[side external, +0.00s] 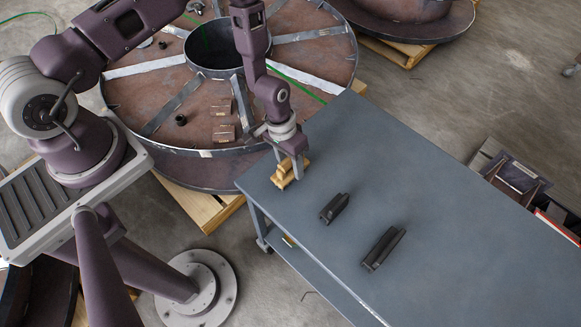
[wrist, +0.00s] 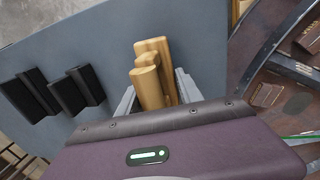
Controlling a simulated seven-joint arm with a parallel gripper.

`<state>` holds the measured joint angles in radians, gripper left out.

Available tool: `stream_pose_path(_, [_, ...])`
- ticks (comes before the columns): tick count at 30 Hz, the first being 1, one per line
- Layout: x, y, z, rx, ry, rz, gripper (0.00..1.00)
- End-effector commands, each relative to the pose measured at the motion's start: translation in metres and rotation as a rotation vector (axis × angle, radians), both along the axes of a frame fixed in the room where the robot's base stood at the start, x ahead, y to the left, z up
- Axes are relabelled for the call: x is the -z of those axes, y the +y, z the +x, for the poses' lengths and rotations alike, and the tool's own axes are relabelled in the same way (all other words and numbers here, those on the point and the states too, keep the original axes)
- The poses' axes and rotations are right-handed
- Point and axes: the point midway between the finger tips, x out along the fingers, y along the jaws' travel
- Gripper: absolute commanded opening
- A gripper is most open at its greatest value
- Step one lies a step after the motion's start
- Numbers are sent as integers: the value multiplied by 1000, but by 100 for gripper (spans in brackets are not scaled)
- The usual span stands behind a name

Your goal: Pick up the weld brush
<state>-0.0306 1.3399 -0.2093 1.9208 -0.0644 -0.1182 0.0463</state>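A tan wooden piece, which looks like the weld brush (side external: 285,179), lies at the far left corner of the grey table (side external: 430,190). It has a raised, rounded handle; I see no bristles. My gripper (side external: 289,160) points down right over it, with one finger on each side. In the wrist view the wooden brush (wrist: 152,72) sits between my two fingers (wrist: 156,96), and gaps show beside it, so the gripper looks open. The fingertips' lower ends are partly hidden, so touch is unclear.
Two dark blocks lie on the table: a shorter one (side external: 335,208) and a longer one (side external: 383,248). A large steel reel (side external: 140,95) on a wooden pallet stands beside the table's far left edge. The right part of the tabletop is clear.

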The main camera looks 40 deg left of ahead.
Motion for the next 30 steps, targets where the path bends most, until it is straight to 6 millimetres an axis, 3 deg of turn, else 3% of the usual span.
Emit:
stream_pose_path(1, [0, 0, 0, 0, 0, 0, 22])
stream_pose_path(4, [0, 0, 0, 0, 0, 0, 2])
stream_pose_path(5, [0, 0, 0, 0, 0, 0, 0])
stream_pose_path(14, [-6, 0, 0, 1, -1, 0, 0])
stream_pose_path(17, [-21, 0, 1, 1, -3, 0, 0])
stream_pose_path(24, [-80, 0, 1, 1, -4, 0, 0])
stream_pose_path(30, [-100, 0, 0, 0, 0, 0, 0])
